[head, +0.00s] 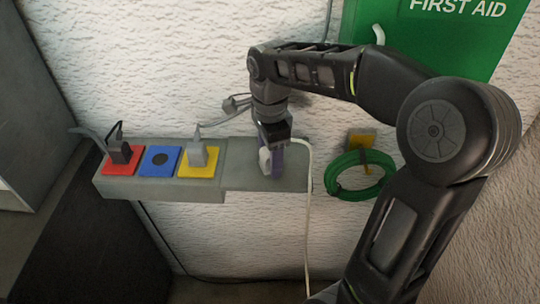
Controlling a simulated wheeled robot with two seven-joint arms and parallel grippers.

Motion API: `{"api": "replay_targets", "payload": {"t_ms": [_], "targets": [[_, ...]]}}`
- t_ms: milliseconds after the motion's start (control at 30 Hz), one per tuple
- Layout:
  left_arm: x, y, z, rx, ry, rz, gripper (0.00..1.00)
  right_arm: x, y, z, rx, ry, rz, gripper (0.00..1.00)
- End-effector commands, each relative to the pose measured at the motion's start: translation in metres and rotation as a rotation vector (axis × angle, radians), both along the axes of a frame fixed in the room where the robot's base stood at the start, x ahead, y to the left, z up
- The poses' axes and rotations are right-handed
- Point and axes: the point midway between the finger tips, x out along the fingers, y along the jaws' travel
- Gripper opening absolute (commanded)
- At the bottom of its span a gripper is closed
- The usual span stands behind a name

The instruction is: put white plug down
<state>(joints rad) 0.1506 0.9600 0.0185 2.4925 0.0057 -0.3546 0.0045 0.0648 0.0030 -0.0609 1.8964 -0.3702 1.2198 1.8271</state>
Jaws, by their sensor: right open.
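My right gripper (272,160) points down over the bare right part of the grey shelf (240,177). It is open. A small whitish piece that looks like the white plug (264,161) shows at its fingertips, close to the shelf top. The gripper hides much of it, and I cannot tell whether the fingers touch it. A white cable (307,215) runs from behind the gripper over the shelf's right end and hangs down. My left gripper is not in view.
On the shelf's left, a black plug (119,150) sits in the red socket (117,168), the blue socket (159,160) is empty, and a grey plug (198,155) sits in the yellow socket (208,172). A green coiled hose (341,193) hangs right, below a green first aid box (470,50).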

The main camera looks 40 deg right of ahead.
Motion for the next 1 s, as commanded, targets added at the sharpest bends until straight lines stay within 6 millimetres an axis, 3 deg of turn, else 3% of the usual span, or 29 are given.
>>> {"api": "replay_targets", "payload": {"t_ms": [267,333,567,600,700,1000], "targets": [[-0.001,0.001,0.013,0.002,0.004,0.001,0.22,0.0,0.0,0.018,0.0,-0.001,0.0,0.58],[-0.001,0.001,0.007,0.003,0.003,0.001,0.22,0.001,0.0,0.024,0.0,-0.004,0.0,0.58],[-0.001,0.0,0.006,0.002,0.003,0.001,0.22,0.001,0.0,0.074,0.0,-0.005,0.0,0.58],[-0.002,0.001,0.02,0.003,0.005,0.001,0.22,0.0,0.0,0.089,0.0,-0.001,0.0,0.58],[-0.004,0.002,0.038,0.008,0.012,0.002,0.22,0.0,0.0,0.107,0.0,0.0,0.0,0.58],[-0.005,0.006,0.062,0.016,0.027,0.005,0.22,0.0,0.0,0.133,0.0,0.0,0.0,0.58]]}}
